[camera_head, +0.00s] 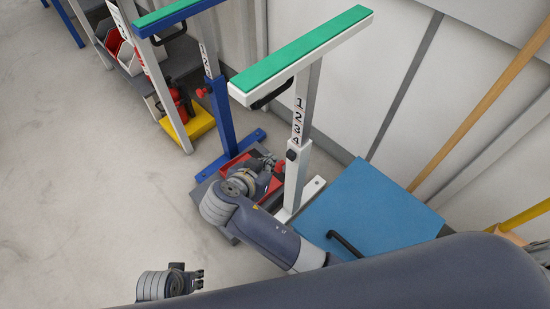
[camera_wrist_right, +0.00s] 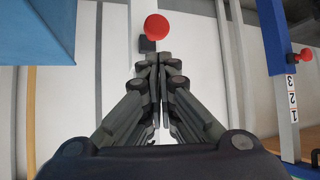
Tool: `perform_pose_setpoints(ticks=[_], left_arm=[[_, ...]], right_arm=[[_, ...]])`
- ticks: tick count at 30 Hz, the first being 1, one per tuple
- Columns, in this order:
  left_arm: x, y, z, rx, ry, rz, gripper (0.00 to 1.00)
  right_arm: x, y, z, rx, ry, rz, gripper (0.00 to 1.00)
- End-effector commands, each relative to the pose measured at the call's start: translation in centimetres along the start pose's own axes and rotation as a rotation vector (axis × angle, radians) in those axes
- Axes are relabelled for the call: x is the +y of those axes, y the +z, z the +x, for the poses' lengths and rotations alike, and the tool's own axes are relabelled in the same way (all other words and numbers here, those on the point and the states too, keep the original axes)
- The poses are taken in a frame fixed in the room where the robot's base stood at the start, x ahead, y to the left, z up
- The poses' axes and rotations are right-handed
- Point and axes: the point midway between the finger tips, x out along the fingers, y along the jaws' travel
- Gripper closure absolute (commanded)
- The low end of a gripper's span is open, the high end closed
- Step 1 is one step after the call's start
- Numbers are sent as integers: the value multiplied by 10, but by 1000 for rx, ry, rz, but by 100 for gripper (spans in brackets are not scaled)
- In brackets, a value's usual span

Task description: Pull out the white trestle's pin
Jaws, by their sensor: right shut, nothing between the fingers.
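The white trestle (camera_head: 298,110) stands upright with a green top bar (camera_head: 300,48) and a post numbered 1 to 4. In the right wrist view, its pin's red round knob (camera_wrist_right: 157,26) sits at a black block on the white post. My right gripper (camera_head: 272,162) is beside the post at about pin height. In its wrist view, the shut, empty fingers (camera_wrist_right: 157,65) point at the post, their tips just below the knob in the picture. The knob is not clear in the head view. My left gripper (camera_head: 197,278) is low at bottom left, away from the trestle; its finger gap is unclear.
A blue trestle (camera_head: 220,115) with a red knob (camera_head: 201,92) stands left of the white one. A red tray (camera_head: 273,187) lies under my right gripper. A blue-topped box (camera_head: 375,205) is close on the right. The wall is behind; open floor (camera_head: 80,180) lies left.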

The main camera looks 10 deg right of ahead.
Motion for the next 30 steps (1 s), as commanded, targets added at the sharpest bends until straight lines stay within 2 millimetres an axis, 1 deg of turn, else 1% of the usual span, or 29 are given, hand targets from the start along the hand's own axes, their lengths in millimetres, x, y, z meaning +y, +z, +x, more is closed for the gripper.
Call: perform_pose_setpoints(ticks=[1, 3, 6, 9, 13, 30], left_arm=[[0, 0, 0, 0, 0, 0, 60], [0, 0, 0, 0, 0, 0, 60], [0, 0, 0, 0, 0, 0, 60], [0, 0, 0, 0, 0, 0, 60], [0, 0, 0, 0, 0, 0, 60], [0, 0, 0, 0, 0, 0, 60]], right_arm=[[-1, 1, -11, -3, -4, 1, 100], [0, 0, -23, -2, -2, 3, 100], [0, 0, -36, 0, -2, 1, 100], [0, -1, -44, 3, 0, 1, 100], [0, -1, -48, 4, 0, 0, 100], [0, -2, -47, 4, 0, 1, 100]])
